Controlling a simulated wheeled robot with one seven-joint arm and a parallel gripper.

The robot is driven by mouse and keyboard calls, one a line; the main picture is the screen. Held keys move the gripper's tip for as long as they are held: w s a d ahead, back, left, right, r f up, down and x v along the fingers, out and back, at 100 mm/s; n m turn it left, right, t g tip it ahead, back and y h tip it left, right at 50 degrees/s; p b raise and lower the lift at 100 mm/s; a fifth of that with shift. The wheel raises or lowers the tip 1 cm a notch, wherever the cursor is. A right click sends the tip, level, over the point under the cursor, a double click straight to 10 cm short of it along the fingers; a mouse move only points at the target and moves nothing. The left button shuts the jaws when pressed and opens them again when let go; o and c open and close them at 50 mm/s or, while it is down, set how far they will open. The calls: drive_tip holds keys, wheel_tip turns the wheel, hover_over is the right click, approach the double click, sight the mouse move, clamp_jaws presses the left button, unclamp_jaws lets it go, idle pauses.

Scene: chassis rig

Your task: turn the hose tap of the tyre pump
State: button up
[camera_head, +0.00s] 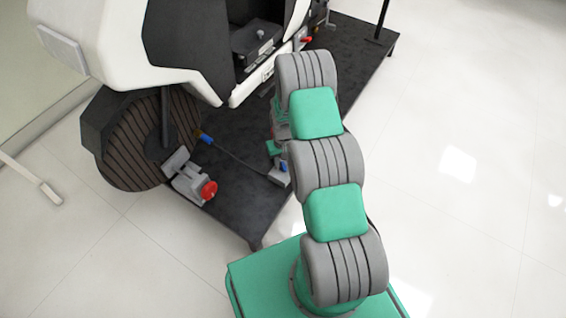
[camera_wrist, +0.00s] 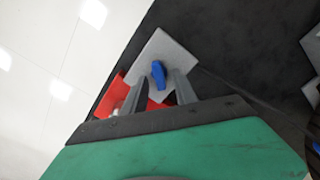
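A blue tap lever (camera_wrist: 158,73) stands on a light grey block (camera_wrist: 172,50) in the wrist view. I take it for the hose tap. In the head view a grey block (camera_head: 279,178) with a small blue part (camera_head: 284,167) lies on the dark platform, with a dark hose leading left from it. My gripper (camera_wrist: 159,79) is open, its two grey fingers apart on either side of the lever in the picture. I cannot tell whether they touch it. In the head view my arm partly hides the gripper. A red body (camera_wrist: 108,95) shows beside and behind the block.
The black platform (camera_head: 235,190) carries a white and black vehicle (camera_head: 110,35) with a ribbed wheel (camera_head: 140,150). A grey device with a red knob (camera_head: 209,190) stands left of the tap. Bare pale floor (camera_head: 470,150) lies to the right.

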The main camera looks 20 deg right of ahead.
sight(282, 165)
clamp_jaws()
drive_tip(key=shift+n, duration=0.3)
idle(0.4)
drive_tip(key=n, duration=0.4)
drive_tip(key=shift+a, duration=0.15)
drive_tip(key=shift+n, duration=1.7)
drive_tip(key=shift+o, duration=0.3)
unclamp_jaws()
wheel_tip(282, 165, up, 8)
drive_tip(key=p, duration=0.2)
drive_tip(key=shift+a+f+p, duration=0.1)
drive_tip(key=shift+p, duration=0.25)
